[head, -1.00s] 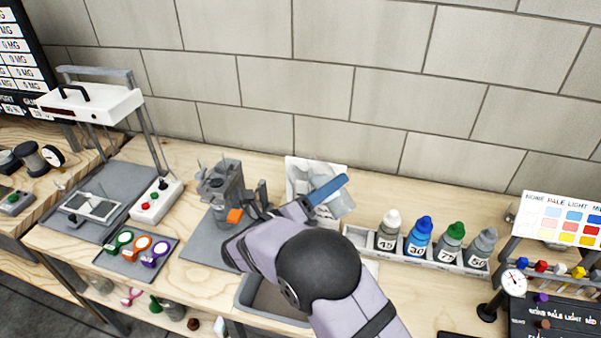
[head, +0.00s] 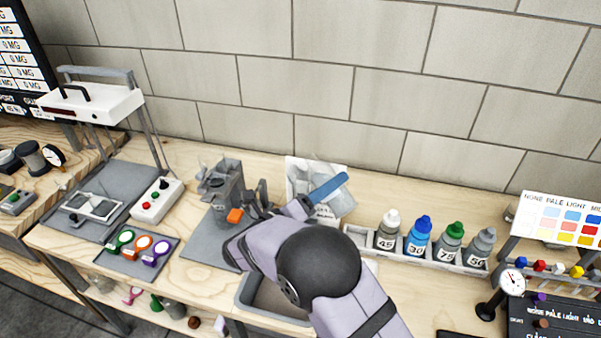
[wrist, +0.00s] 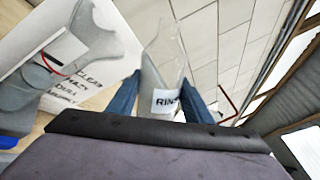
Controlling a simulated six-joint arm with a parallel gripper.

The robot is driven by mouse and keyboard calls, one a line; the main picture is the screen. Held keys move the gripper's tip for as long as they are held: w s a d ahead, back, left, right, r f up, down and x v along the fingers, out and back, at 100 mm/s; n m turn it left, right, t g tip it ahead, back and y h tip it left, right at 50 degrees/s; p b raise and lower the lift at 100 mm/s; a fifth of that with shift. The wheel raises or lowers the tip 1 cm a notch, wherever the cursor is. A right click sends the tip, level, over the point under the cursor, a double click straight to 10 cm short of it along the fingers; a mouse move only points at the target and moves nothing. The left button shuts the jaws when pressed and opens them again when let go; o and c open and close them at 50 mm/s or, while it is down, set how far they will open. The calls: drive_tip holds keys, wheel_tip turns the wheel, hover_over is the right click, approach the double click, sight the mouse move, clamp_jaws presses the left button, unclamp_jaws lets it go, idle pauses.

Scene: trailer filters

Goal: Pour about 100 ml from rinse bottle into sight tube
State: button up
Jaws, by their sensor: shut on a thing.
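My gripper (wrist: 164,100) is shut on the rinse bottle (wrist: 161,70), a clear bottle whose white label reads "RIN" in the wrist view. The blue fingers lie on either side of it. In the head view the bottle (head: 344,204) is a pale, tilted shape beside a blue finger, partly hidden by my arm. A clear, flared vessel (wrist: 88,42), which looks like the sight tube, stands at the left of the wrist view before a printed white card. In the head view it is mostly hidden behind my gripper. I cannot tell whether liquid is flowing.
A rack (head: 357,236) with several dropper bottles is to the right. A grey tray (head: 250,302) lies below my arm. A grey device (head: 222,185) with an orange part stands left.

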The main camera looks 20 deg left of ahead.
drive_tip(key=shift+s+d+f+n+p, duration=0.1)
drive_tip(key=shift+d+f+n+p, duration=0.15)
drive_tip(key=shift+n, duration=0.65)
drive_tip(key=shift+s+d+n+p, duration=0.1)
drive_tip(key=shift+n+p, duration=0.2)
drive_tip(key=shift+n, duration=0.6)
idle(3.3)
drive_tip(key=shift+w+a+r+n+p, duration=0.15)
drive_tip(key=shift+r+n+p, duration=0.5)
drive_tip(key=shift+p, duration=0.65)
drive_tip(key=shift+w+a+r+n+p, duration=0.1)
drive_tip(key=shift+a+r+n+p, duration=0.2)
drive_tip(key=shift+r+p, duration=0.75)
drive_tip(key=shift+d+f+p, duration=0.1)
drive_tip(key=shift+f+p, duration=0.2)
drive_tip(key=shift+p, duration=0.1)
